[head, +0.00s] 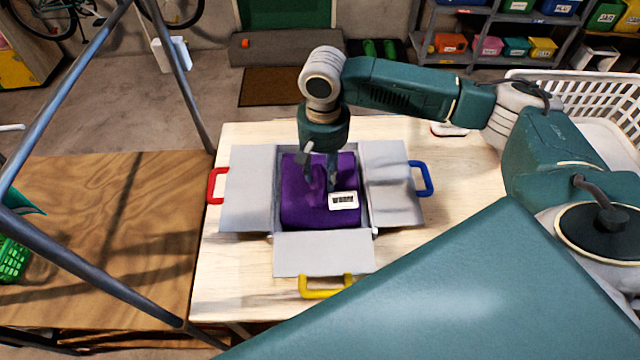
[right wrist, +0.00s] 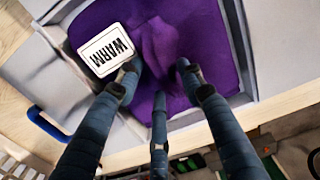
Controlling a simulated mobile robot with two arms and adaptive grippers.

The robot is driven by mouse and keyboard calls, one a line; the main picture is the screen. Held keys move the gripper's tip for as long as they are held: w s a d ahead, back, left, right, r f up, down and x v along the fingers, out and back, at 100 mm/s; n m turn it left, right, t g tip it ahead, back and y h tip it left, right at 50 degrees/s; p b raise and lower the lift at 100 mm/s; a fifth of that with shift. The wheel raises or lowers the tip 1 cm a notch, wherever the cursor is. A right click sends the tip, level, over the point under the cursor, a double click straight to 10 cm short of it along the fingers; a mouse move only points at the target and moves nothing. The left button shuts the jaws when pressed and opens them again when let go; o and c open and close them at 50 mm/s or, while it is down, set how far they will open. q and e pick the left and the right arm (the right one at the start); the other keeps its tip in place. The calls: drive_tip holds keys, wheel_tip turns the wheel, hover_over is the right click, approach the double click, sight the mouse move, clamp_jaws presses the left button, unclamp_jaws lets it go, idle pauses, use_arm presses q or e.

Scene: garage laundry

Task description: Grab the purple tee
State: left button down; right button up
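The purple tee (head: 290,200) lies folded inside an open grey box with its flaps spread out (head: 248,190), on the light wooden table. In the right wrist view the tee (right wrist: 205,40) fills the box, with a raised fold between my fingers. My right gripper (head: 322,178) points down into the box, over the tee. In the right wrist view its fingers (right wrist: 158,80) are spread apart, with their tips at or just above the cloth; exact contact is unclear. A white card reading WARM (right wrist: 105,50) sits at the tee's edge beside one finger. My left gripper does not show.
The box flaps carry red (head: 215,186), blue (head: 421,178) and yellow (head: 325,288) handles. A white laundry basket (head: 590,95) stands at the right. Grey metal poles cross the left side. Shelves with coloured bins stand at the back right.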

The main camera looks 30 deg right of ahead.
clamp_jaws()
drive_tip(key=shift+r, duration=0.1)
